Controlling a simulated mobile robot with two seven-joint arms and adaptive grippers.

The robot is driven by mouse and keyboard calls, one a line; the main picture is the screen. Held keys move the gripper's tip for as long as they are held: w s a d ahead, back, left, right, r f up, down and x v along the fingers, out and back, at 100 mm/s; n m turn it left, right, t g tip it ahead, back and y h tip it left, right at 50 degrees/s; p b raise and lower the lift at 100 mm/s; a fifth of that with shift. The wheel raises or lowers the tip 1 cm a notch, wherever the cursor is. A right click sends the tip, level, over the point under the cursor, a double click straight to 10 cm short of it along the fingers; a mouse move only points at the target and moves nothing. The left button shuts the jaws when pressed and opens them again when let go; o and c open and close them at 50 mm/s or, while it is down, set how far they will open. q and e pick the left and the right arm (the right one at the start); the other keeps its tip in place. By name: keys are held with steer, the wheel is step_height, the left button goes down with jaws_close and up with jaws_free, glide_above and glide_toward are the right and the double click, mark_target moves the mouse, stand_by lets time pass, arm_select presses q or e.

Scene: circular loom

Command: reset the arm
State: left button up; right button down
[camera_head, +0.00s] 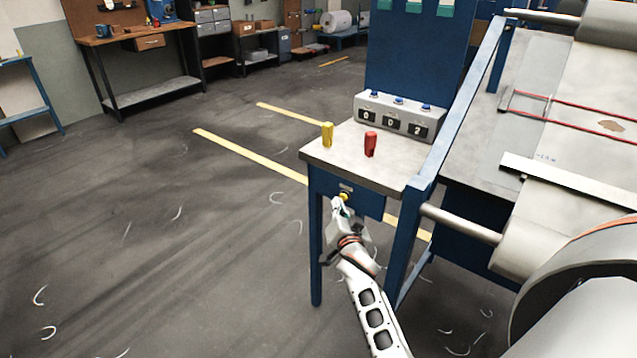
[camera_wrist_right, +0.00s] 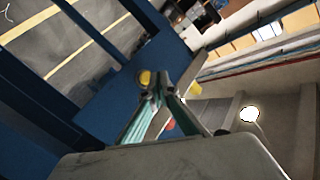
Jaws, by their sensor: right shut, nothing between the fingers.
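My right gripper (camera_head: 342,207) is in front of the blue drawer front of the small table, just below the tabletop edge. It is shut and empty, its fingertips close to a yellow knob (camera_head: 344,196) on the drawer front. In the right wrist view the shut fingertips (camera_wrist_right: 157,92) meet beside the yellow knob (camera_wrist_right: 145,78); I cannot tell whether they touch it. My right arm reaches up from the bottom of the head view. My left gripper is not in view.
On the grey tabletop (camera_head: 378,166) stand a yellow piece (camera_head: 327,134) and a red piece (camera_head: 370,144), before a counter box (camera_head: 398,117). A blue frame and the machine's rollers (camera_head: 560,235) stand close on the right. The floor (camera_head: 150,240) at left is open.

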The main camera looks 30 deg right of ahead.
steer(key=shift+m, duration=0.4)
steer(key=w+d+r+p, duration=0.2)
steer(key=shift+w+d, duration=0.3)
steer(key=s+a+f+n+g+y, duration=0.1)
steer(key=s+a+f+n+y, duration=0.2)
steer(key=s+a+f+n, duration=0.2)
steer(key=s+a+f+n+g+y, duration=0.2)
steer(key=s+a+f+n, duration=0.3)
steer(key=s+a, duration=0.6)
steer(key=s+a+f+n+g+y, duration=0.1)
steer(key=s+a+f+n+y, duration=0.3)
steer(key=s+a, duration=0.5)
steer(key=s+f+n, duration=0.2)
steer(key=s+f, duration=0.1)
steer(key=s, duration=0.6)
steer(key=shift+s+f+g, duration=0.2)
steer(key=shift+f+g, duration=0.1)
steer(key=shift+f, duration=0.05)
